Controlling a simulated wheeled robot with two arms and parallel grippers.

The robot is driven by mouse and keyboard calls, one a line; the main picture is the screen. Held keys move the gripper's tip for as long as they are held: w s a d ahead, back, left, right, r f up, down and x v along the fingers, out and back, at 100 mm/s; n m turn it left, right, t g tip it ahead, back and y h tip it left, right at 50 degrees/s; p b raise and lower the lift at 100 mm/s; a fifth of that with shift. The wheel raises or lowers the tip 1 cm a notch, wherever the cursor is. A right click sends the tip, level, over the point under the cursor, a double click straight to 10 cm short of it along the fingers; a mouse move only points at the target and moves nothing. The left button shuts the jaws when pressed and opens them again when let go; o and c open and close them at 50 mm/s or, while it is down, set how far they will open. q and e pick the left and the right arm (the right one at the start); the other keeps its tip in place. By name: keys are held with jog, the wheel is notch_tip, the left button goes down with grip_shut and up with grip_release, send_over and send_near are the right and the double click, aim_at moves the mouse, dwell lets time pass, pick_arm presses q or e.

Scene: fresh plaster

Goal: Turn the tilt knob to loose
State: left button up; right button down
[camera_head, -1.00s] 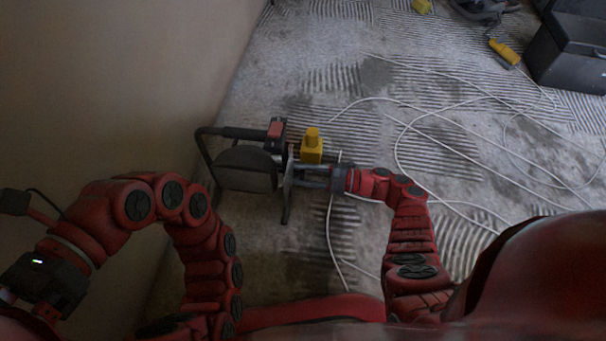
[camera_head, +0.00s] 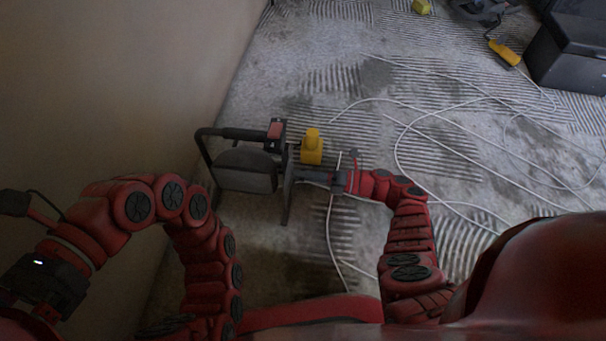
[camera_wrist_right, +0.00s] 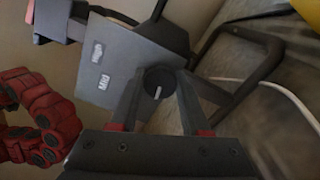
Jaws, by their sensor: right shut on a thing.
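The dark lamp-like device (camera_head: 246,169) stands on the floor by the wall at left centre, with a grey plate at its right side. In the right wrist view its tilt knob (camera_wrist_right: 160,82) is a round dark disc with a white pointer line, near the plate's edge. My right gripper (camera_head: 312,177) reaches the plate from the right; in its wrist view the fingers (camera_wrist_right: 159,92) sit on both sides of the knob, shut on it. The knob is hidden in the head view. My left arm is folded at the left; its fingers cannot be made out.
White cable (camera_head: 398,150) loops across the floor at right. A black case (camera_head: 570,55) sits at the far right.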

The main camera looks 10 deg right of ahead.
jog(key=n, duration=0.4)
jog(key=shift+n, duration=0.3)
jog(key=shift+w+n, duration=0.1)
jog(key=shift+n, duration=2.5)
jog(key=shift+c, duration=1.9)
grip_release()
jog(key=v, duration=1.2)
